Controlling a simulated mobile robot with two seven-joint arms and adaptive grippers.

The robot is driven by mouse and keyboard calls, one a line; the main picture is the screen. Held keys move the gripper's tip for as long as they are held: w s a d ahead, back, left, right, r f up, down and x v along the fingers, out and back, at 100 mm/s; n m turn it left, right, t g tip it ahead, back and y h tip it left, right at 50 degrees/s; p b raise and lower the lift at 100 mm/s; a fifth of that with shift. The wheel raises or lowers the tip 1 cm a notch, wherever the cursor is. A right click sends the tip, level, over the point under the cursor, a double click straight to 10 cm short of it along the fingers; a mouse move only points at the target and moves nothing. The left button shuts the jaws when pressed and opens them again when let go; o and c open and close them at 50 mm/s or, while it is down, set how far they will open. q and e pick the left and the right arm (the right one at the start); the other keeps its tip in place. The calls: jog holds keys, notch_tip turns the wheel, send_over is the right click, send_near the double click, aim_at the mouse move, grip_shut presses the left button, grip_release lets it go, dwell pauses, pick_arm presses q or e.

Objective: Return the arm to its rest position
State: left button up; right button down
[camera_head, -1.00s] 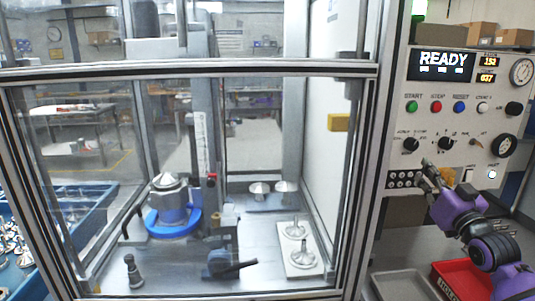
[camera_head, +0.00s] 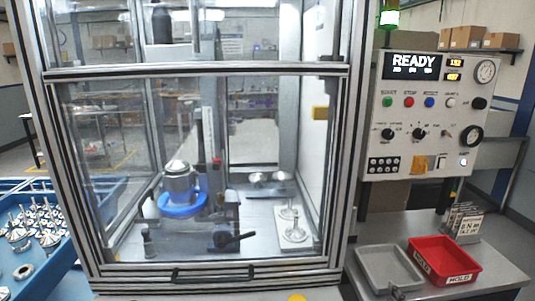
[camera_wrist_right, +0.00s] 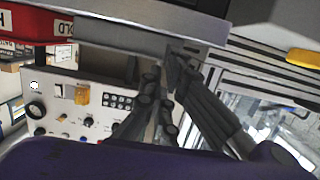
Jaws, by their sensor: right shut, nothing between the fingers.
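My right gripper (camera_wrist_right: 165,75) shows in the right wrist view, its dark fingers shut and empty. It is clear of the control panel, which appears behind it. The purple part of my right arm fills the bottom of that view. In the head view neither gripper can be clearly made out. My left arm is not in view. The control panel (camera_head: 433,112) stands at the right of the head view, its screen reading READY. It also shows in the right wrist view (camera_wrist_right: 75,112).
The glass-fronted machine cabinet (camera_head: 345,180) stands at the centre, its door frame closed. A grey tray (camera_head: 388,268) and red tray (camera_head: 443,262) sit on the side table below the panel. A blue bin (camera_head: 70,262) of metal parts is at the left.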

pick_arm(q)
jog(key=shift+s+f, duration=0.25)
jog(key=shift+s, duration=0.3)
pick_arm(e)
jog(key=s+a+f+g, duration=0.2)
jog(key=s+a+f, duration=0.3)
jog(key=s, duration=0.5)
jog(key=s+a+f+g, duration=0.2)
jog(key=s+a+f, duration=0.3)
jog(key=s+f, duration=0.4)
jog(key=s+a+f+g, duration=0.2)
jog(key=s+a+f, duration=0.3)
jog(key=s+f, duration=0.3)
jog(key=s, duration=0.4)
jog(key=shift+a+m+g+h, duration=0.2)
jog(key=shift+m+g+h, duration=0.1)
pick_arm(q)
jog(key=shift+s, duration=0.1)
pick_arm(e)
jog(key=shift+f, duration=0.1)
